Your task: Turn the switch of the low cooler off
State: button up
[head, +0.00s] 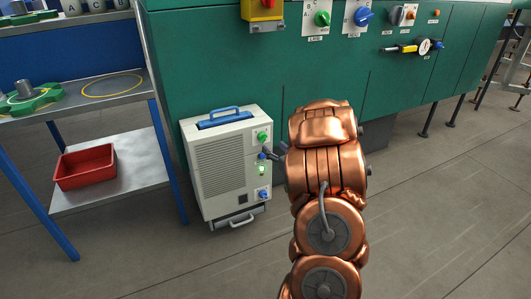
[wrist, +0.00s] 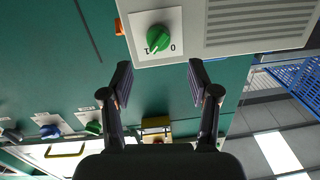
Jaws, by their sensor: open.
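The low cooler (head: 222,165) is a pale box with a side grille and a blue handle on top, standing on the floor against the green cabinet. Its green knob (head: 262,137) is at the upper right of its front; in the wrist view the green knob (wrist: 158,39) sits on a white plate marked 1 and 0, inverted in the picture. The knob's pale pointer mark is toward the 1. My gripper (head: 270,155) is in front of the cooler, just below the knob in the head view. In the wrist view my gripper (wrist: 160,84) is open and empty, its fingers apart from the knob.
A blue knob (head: 263,194) and a green lamp (head: 262,170) are lower on the cooler. The green cabinet (head: 210,65) behind carries other knobs and a yellow switch box (head: 262,10). A shelf with a red bin (head: 86,166) stands left.

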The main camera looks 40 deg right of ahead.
aim_at(265, 140)
jog(key=b+x, duration=0.1)
jog(key=x, duration=0.3)
jog(key=b+x, duration=0.1)
jog(key=x, duration=0.1)
jog(key=shift+d+f+b, duration=0.15)
jog(key=shift+f+b, duration=0.15)
jog(key=shift+f, duration=0.05)
jog(key=shift+w+d+r, duration=0.15)
jog(key=shift+w+d, duration=0.05)
jog(key=shift+w, duration=0.45)
jog(key=c, duration=1.2)
jog(key=shift+o, duration=0.2)
